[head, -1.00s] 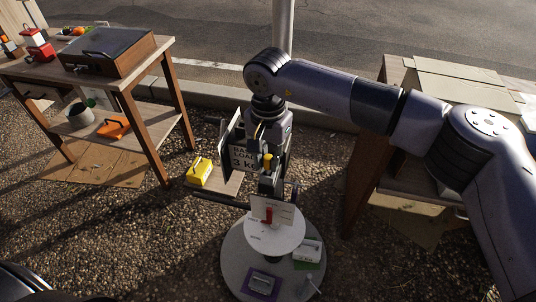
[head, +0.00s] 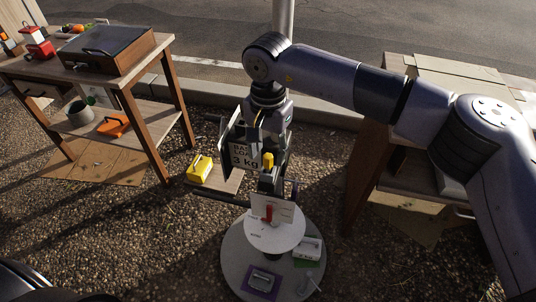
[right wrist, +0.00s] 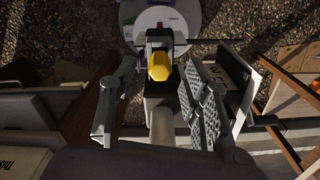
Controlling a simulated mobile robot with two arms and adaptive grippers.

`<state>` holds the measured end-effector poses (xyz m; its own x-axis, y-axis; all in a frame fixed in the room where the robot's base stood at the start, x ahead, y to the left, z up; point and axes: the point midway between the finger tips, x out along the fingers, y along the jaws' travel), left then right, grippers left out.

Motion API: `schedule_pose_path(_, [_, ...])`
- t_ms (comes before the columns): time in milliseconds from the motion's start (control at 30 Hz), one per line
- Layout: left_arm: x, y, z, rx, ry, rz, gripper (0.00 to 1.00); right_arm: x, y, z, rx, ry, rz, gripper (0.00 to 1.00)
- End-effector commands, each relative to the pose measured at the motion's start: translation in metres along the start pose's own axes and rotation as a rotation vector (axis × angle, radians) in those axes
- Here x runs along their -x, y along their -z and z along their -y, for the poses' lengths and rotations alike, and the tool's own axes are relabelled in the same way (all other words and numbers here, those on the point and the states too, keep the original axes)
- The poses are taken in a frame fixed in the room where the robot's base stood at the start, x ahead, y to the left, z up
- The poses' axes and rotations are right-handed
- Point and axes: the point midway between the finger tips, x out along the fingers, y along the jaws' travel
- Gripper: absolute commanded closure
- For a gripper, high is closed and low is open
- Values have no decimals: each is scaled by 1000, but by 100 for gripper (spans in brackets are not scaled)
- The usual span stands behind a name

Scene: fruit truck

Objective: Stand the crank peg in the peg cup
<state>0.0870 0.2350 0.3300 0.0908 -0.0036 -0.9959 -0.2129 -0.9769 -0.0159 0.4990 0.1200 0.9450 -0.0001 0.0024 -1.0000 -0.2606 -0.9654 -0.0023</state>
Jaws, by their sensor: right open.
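A yellow knob-like piece (head: 268,160), which looks like the crank peg, stands upright on the dark mechanism above the round white plate. In the right wrist view its yellow faceted end (right wrist: 160,68) faces the camera. My right gripper (head: 270,146) hangs from above, close over it. In the right wrist view its two fingers (right wrist: 158,82) are spread, one on each side of the yellow end, with gaps visible. I cannot tell which thing is the peg cup; a grey cup-like pot (head: 79,114) sits on the left table's lower shelf. My left gripper is not in view.
A load sign (head: 240,157) stands close beside the gripper. A yellow block with a handle (head: 200,168) rests on a small wooden tray (head: 229,184). The round white plate (head: 274,236) is below.

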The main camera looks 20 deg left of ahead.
Motion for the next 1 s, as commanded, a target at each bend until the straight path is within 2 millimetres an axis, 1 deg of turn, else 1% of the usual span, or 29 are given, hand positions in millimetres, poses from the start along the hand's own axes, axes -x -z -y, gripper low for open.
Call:
schedule_pose_path(33, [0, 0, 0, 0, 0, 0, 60, 12, 1, 0, 0, 3, -5, 57])
schedule_pose_path(200, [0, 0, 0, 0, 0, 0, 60, 50, 1, 0, -1, 2, -4, 57])
schedule_pose_path(300, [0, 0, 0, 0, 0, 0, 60, 68, 0, 0, 0, 2, -4, 57])
schedule_pose_path(400, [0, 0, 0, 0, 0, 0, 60, 82, 0, 0, 0, 1, -3, 57])
schedule_pose_path(500, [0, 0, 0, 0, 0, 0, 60, 91, 0, 0, -1, 0, -1, 57])
schedule_pose_path(600, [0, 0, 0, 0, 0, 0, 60, 95, 0, 0, 0, 0, -1, 57])
schedule_pose_path(1000, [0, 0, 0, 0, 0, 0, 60, 95, 0, 0, 0, 0, 0, 57])
